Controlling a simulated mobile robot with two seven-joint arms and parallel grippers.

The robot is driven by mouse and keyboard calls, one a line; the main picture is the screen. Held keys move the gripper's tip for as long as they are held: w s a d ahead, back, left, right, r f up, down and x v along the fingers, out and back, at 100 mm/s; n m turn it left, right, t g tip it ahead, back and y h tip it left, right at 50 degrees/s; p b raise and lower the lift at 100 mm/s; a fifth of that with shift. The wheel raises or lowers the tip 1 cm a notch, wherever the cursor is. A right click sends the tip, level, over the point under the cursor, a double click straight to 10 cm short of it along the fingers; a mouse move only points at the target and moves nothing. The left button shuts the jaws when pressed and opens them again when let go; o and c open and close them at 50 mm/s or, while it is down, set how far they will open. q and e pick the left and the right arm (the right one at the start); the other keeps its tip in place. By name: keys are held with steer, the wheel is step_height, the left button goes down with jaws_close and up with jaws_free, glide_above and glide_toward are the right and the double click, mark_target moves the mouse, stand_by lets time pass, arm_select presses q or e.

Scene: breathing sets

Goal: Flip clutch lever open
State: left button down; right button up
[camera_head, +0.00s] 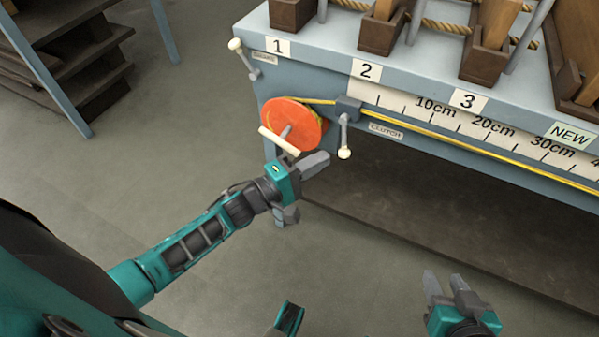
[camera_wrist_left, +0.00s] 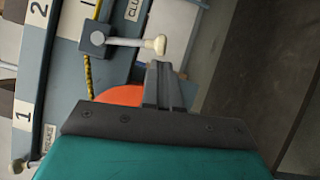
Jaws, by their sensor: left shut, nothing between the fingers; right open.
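The clutch lever (camera_head: 344,135) is a grey rod with a cream knob on a dark block, left of the CLUTCH label (camera_head: 386,131). It hangs down from the block on the bench's front face. In the left wrist view the lever (camera_wrist_left: 124,42) lies sideways, with its knob just beyond the fingertips. My left gripper (camera_head: 318,163) is shut and empty, below and left of the knob; a small gap seems to separate them. Its shut fingers also show in the left wrist view (camera_wrist_left: 161,80). My right gripper (camera_head: 446,284) is open and empty at the lower right, far from the lever.
An orange drum (camera_head: 300,115) with a cream-handled crank sits left of the clutch, close to my left gripper. A yellow cord (camera_head: 425,128) runs along the scale. Another knobbed lever (camera_head: 244,58) is at the bench's left corner. Open floor lies in front of the bench.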

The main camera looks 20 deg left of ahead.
mark_target(348, 157)
arm_select(q)
steer(key=shift+x, duration=0.8)
steer(key=shift+d, duration=0.15)
steer(key=shift+d+f+n+t+b, duration=0.2)
steer(key=shift+d+n+t+b, duration=0.3)
steer(key=shift+d+n, duration=0.6)
steer(key=shift+s+d+n+t, duration=0.1)
steer(key=shift+d+n+t, duration=0.2)
steer(key=shift+n, duration=0.3)
steer(key=shift+d+n+t, duration=0.2)
steer(key=shift+n+t, duration=0.2)
steer(key=shift+n, duration=0.2)
steer(key=d+n+t+b, duration=0.1)
steer(key=n, duration=0.1)
steer(key=d+r+n+t+y+b, duration=0.1)
steer(key=n, duration=0.1)
steer(key=d+n+b, duration=0.1)
steer(key=n, duration=0.1)
steer(key=shift+d+r+t+y, duration=0.25)
steer(key=shift+r+t+y, duration=0.05)
steer(key=shift+t+y, duration=0.1)
steer(key=shift+s, duration=0.1)
